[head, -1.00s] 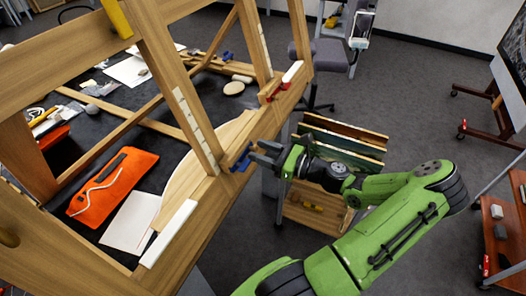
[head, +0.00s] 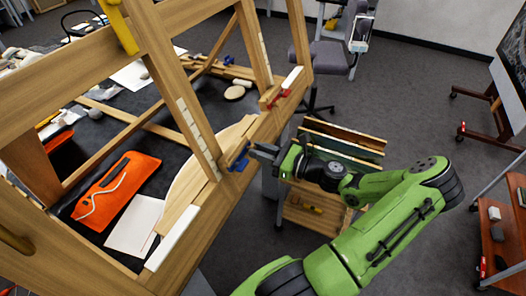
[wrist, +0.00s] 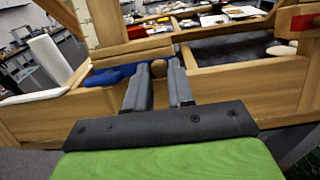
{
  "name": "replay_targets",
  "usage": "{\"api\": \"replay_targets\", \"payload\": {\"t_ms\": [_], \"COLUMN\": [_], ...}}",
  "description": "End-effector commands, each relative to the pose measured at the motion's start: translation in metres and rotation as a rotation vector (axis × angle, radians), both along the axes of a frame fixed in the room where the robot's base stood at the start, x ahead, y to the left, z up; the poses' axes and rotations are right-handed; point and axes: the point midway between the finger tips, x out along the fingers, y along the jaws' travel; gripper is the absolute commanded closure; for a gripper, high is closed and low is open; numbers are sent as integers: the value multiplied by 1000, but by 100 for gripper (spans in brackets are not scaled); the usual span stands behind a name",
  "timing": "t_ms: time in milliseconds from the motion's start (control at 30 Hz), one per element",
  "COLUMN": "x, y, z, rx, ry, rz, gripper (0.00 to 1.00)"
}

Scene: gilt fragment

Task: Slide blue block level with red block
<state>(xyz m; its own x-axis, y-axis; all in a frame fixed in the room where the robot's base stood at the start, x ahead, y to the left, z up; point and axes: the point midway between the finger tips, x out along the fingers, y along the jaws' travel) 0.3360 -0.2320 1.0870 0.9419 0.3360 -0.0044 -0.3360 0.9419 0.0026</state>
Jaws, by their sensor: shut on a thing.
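The blue block (head: 238,160) sits on the wooden front rail of the frame, at the foot of a slanted upright, in the head view. The red block (head: 280,98) is farther back along the same rail, by another upright. In the wrist view the blue block (wrist: 112,75) lies behind my fingers, and the red block (wrist: 306,21) is at the upper right edge. My gripper (head: 260,152) is at the blue block's outer side. Its fingertips (wrist: 158,72) are shut on a round brown knob (wrist: 159,68) in front of the blue block, which they partly hide.
A white block (head: 172,236) lies nearer on the rail, and another white piece (head: 292,77) is by the red block. Uprights rise beside the rail. An orange pouch (head: 117,190) and white paper (head: 135,225) lie inside the frame. A cart with boards (head: 340,140) stands beyond my arm.

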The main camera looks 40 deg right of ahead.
Motion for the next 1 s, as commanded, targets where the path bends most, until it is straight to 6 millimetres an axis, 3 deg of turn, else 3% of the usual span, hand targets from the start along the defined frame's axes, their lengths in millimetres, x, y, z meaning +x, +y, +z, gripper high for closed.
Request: {"api": "replay_targets", "payload": {"t_ms": [33,100,467,500,633,900,1000], "x": [3,5,6,6,6,5,-5], "y": [1,2,2,2,2,1,-3], "z": [19,26,24,24,24,23,23], "rx": [-1,-2,0,-1,-1,-1,-1], "ry": [-9,-9,-8,-7,-7,-5,-5], "rz": [2,2,0,0,0,-1,-3], "gripper": [100,100,100,71,52,52,52]}}
